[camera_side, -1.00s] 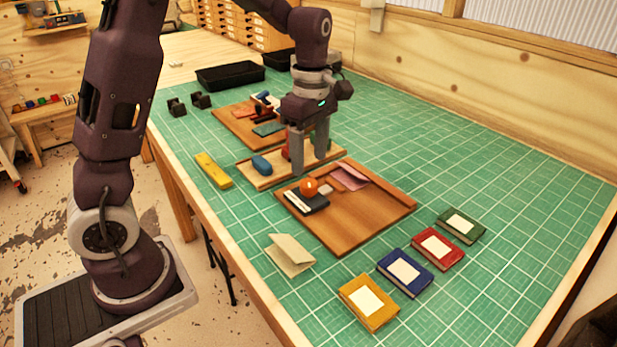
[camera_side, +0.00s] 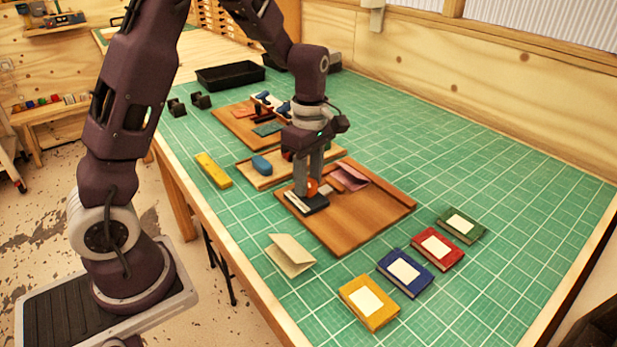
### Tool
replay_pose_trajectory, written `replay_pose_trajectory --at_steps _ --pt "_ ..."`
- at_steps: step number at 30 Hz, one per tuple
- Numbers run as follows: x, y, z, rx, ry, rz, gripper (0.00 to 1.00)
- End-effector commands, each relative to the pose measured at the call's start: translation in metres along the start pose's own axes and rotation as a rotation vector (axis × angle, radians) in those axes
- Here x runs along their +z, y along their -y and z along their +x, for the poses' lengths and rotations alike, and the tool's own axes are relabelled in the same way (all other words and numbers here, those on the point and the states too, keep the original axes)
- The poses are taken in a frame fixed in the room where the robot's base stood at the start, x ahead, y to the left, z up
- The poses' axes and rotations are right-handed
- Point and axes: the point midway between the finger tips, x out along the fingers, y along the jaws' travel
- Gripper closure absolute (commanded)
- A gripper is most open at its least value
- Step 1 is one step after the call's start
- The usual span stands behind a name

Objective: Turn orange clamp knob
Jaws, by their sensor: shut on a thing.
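The orange clamp knob (camera_side: 312,187) sits on a black clamp block (camera_side: 310,203) at the left part of a brown wooden board (camera_side: 350,222). My gripper (camera_side: 308,188) points down over the block, its fingers on either side of the knob and shut on it. The fingers hide part of the knob. A pink sheet (camera_side: 351,179) lies at the back of the same board.
Yellow (camera_side: 368,302), blue (camera_side: 404,269), red (camera_side: 438,249) and green (camera_side: 461,225) foil blocks line the front right. A folded cream card (camera_side: 290,255) stands at the mat's near left edge. A tray with a blue piece (camera_side: 261,165) is behind the board. The right of the mat is clear.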

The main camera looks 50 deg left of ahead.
Motion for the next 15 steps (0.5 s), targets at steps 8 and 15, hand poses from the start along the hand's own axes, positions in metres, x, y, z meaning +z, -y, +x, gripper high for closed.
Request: replay_pose_trajectory --at_steps 8,15 --pt "0.0001 -0.0003 -0.0005 0.001 -0.002 0.068 1.0" --pt "0.0002 -0.0006 -0.0007 0.001 -0.007 0.247 1.0"
